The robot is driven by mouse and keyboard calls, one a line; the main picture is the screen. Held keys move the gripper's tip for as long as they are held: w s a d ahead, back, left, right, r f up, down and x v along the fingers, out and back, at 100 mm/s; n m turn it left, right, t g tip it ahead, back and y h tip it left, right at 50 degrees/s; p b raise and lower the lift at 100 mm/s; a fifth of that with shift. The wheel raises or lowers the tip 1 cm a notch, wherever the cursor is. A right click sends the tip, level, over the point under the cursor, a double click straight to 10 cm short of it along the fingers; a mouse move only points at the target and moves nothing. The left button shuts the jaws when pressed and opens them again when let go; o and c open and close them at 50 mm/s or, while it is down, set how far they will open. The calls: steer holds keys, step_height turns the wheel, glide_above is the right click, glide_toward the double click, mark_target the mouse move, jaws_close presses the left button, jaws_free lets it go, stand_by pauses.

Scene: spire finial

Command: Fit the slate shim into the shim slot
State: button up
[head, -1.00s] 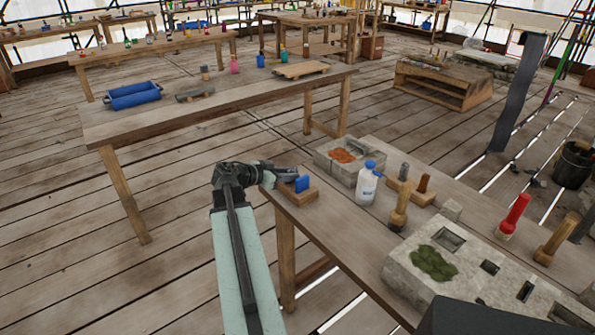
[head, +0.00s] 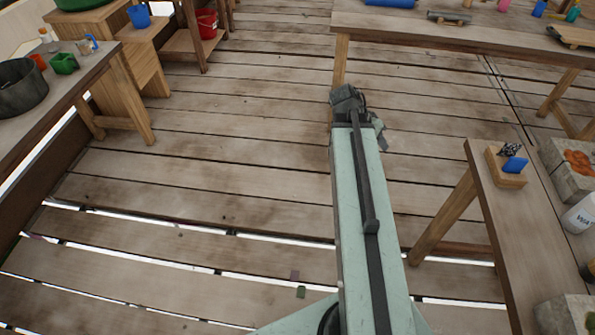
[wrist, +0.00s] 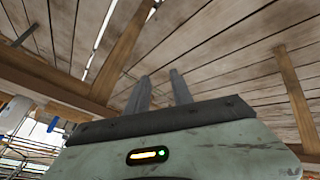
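I cannot clearly identify the slate shim or the shim slot. A small dark speckled piece (head: 510,149) and a blue piece (head: 515,165) stand in a wooden holder (head: 511,181) on the right bench. A pale stone block (head: 567,314) shows only its corner at the bottom right; no slot shows in it. My gripper (head: 380,132) is left of that bench, over the floor, partly hidden by my arm in the head view. In the wrist view the fingers of my gripper (wrist: 160,80) are apart with nothing between them.
A long table (head: 470,38) crosses the back. A bench with a dark pan (head: 22,88) is at left.

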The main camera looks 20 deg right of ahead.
steer(key=w+a+f+n+y, duration=0.1)
steer(key=a+n, duration=0.3)
steer(key=a, duration=0.8)
steer(key=w+a+f+n+t+y, duration=0.1)
steer(key=a+n, duration=0.4)
steer(key=a, duration=0.8)
steer(key=w+a+f+n+y, duration=0.2)
steer(key=w+a+n+y, duration=0.1)
steer(key=a, duration=0.9)
steer(key=shift+w+a+f+n+y, duration=0.2)
steer(key=shift+w+n+y, duration=0.2)
steer(key=shift+n+y, duration=0.4)
steer(key=shift+o, duration=0.4)
steer(key=shift+d, duration=0.1)
